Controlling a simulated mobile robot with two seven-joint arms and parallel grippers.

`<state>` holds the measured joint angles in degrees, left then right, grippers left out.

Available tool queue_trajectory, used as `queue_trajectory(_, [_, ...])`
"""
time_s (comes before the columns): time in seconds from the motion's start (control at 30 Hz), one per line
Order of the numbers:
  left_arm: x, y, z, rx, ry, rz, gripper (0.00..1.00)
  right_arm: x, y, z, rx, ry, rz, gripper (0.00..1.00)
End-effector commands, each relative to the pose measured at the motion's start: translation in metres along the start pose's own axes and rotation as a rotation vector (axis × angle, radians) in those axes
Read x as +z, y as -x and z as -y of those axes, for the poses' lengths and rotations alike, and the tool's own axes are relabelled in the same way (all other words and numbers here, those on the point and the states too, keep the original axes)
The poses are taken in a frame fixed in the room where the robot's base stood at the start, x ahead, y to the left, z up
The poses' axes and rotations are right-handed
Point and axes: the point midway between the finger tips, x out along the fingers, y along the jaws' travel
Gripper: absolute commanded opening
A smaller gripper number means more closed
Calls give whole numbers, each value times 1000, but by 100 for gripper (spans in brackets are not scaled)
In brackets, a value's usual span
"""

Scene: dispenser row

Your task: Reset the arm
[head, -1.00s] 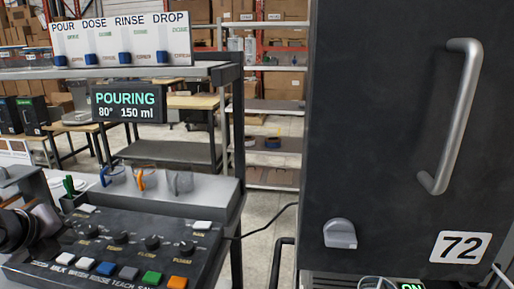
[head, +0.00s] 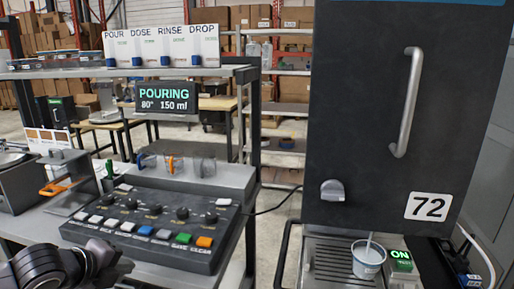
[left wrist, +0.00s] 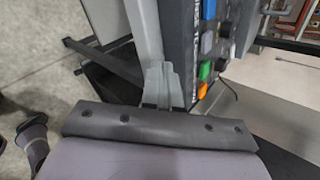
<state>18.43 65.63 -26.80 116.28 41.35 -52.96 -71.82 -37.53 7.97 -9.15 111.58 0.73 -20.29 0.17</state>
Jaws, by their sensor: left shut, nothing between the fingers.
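My left arm (head: 60,268) shows at the lower left of the head view, in front of the control panel (head: 150,222). The left gripper's fingers are not clear there. In the left wrist view the left gripper (left wrist: 163,72) is shut and empty, with the panel's coloured buttons to its right. My right gripper is not in view. The dispenser, marked 72 (head: 428,206), stands at the right, and a stream runs into a cup (head: 368,262) on its grate. The display (head: 166,97) reads POURING, 80°, 150 ml.
Several clear cups with coloured handles (head: 176,166) stand behind the panel. A lit green ON switch (head: 400,257) is right of the cup. A metal box (head: 30,185) with an orange handle stands at the left. A black cable runs from panel to dispenser.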

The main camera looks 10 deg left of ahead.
Motion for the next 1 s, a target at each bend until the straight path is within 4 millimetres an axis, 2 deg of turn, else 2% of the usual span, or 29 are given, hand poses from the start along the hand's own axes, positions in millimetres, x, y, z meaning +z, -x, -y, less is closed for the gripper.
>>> queue_trajectory(0.03, [-22, -13, -11, -13, 87, -41, 0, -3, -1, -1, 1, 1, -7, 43])
queue_trajectory(0.2, [-85, -42, -44, -60, 428, -141, 0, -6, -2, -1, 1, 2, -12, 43])
queue_trajectory(0.33, [-129, -53, -75, -75, 717, -194, 0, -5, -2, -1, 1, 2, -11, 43])
queue_trajectory(0.5, [-178, -56, -122, -72, 1110, -222, 0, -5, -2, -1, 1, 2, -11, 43])
queue_trajectory(0.7, [-221, -44, -180, -58, 1531, -187, 0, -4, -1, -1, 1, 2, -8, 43])
queue_trajectory(0.8, [-234, -36, -201, -55, 1678, -157, 0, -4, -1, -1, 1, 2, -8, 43])
queue_trajectory(1.0, [-246, -27, -221, -57, 1810, -124, 0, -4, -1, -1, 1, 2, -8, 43])
